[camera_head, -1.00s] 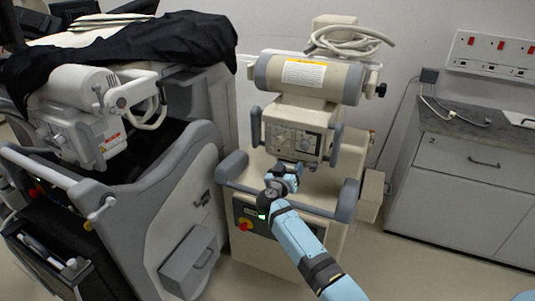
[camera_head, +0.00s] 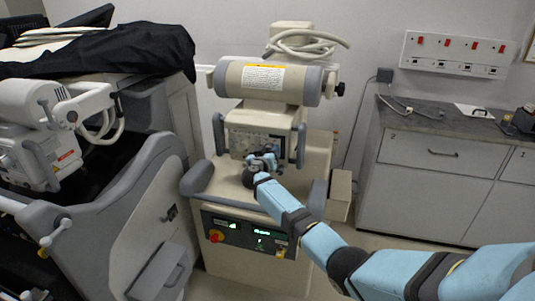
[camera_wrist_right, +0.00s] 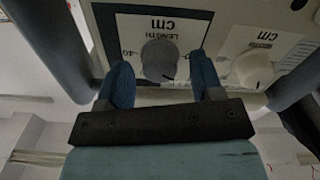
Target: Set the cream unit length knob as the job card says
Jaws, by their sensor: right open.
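The cream unit (camera_head: 268,112) stands in the middle of the head view, with its control panel low on the front. In the right wrist view the length knob (camera_wrist_right: 159,60) is grey and round, inside a dark frame marked LENGTH and cm, seen upside down. My right gripper (camera_wrist_right: 161,74) is open, with one blue finger on each side of the knob; I cannot tell whether they touch it. In the head view my right gripper (camera_head: 264,160) is at the panel and hides part of it. The knob's exact setting is too small to read. My left gripper is not in view.
A second, white knob (camera_wrist_right: 254,70) sits right of the length knob. A grey cart (camera_head: 150,200) with a black cover (camera_head: 130,48) and a white unit (camera_head: 38,140) stands left. A counter (camera_head: 440,160) with a small white sheet (camera_head: 474,111) stands right.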

